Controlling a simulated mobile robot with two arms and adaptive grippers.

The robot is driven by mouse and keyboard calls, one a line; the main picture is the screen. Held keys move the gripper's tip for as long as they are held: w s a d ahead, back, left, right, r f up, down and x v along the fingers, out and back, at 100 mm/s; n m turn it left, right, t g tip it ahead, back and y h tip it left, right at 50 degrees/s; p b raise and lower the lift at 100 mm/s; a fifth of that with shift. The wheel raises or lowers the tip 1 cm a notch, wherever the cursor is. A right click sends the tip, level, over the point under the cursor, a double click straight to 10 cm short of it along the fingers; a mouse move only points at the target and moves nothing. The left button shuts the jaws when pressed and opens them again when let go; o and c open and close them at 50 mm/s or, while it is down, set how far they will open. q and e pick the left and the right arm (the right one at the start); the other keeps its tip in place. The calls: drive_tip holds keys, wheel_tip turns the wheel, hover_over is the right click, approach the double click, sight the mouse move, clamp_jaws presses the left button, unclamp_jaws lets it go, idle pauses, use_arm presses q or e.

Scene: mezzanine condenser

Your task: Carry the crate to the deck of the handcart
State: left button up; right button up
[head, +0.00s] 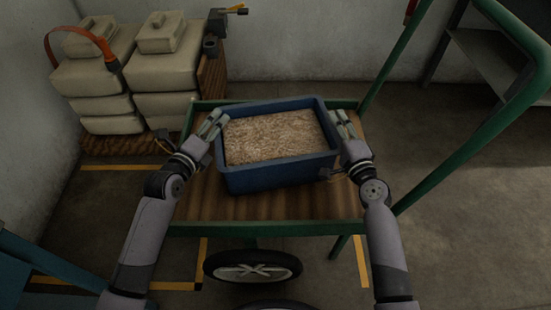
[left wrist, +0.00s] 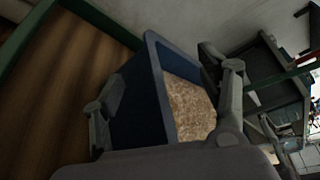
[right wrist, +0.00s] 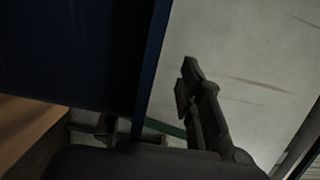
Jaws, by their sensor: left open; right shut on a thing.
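The blue crate (head: 275,178), filled with pale grainy material, is over the wooden deck (head: 210,205) of the green-framed handcart (head: 290,228). It sits slightly turned and looks to rest on the deck, though its underside is hidden. My left gripper (head: 213,125) is open at the crate's left side; in the left wrist view its fingers (left wrist: 165,95) stand apart around the crate's wall. My right gripper (head: 345,125) is shut on the crate's right wall. In the right wrist view the blue wall (right wrist: 150,70) runs close by one finger (right wrist: 190,90).
A grey shelf (head: 490,60) stands at the back right. The handcart's green handle (head: 490,125) rises on the right. Bare deck shows in front of the crate. Floor at the right is clear.

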drive_tip(key=shift+w+r, duration=0.1)
drive_tip(key=shift+r, duration=0.3)
use_arm(q)
drive_tip(key=v, duration=0.7)
drive_tip(key=shift+s, duration=0.4)
use_arm(e)
drive_tip(key=shift+d, duration=0.1)
use_arm(q)
drive_tip(key=shift+a, duration=0.15)
use_arm(e)
drive_tip(key=o, duration=1)
drive_tip(key=shift+f, duration=0.25)
drive_tip(key=v, duration=1.2)
drive_tip(key=shift+f, duration=0.15)
